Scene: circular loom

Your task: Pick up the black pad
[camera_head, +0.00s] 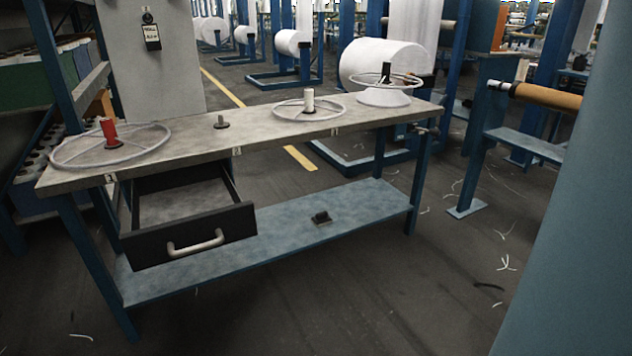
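A small black pad (320,218) lies on the blue lower shelf (365,212) of the workbench, right of the open drawer. Its top looks uneven, and it is too small to make out in detail. The bench has a worn grey top (262,133) above it. Neither of my grippers is in view.
The open, seemingly empty drawer (190,236) juts out at the front left. Wire rings with a red spindle (108,132), a white spindle (309,100) and a black spindle (386,72) sit on the bench top. A large blue-grey surface (580,220) fills the right side. The front floor is mostly clear.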

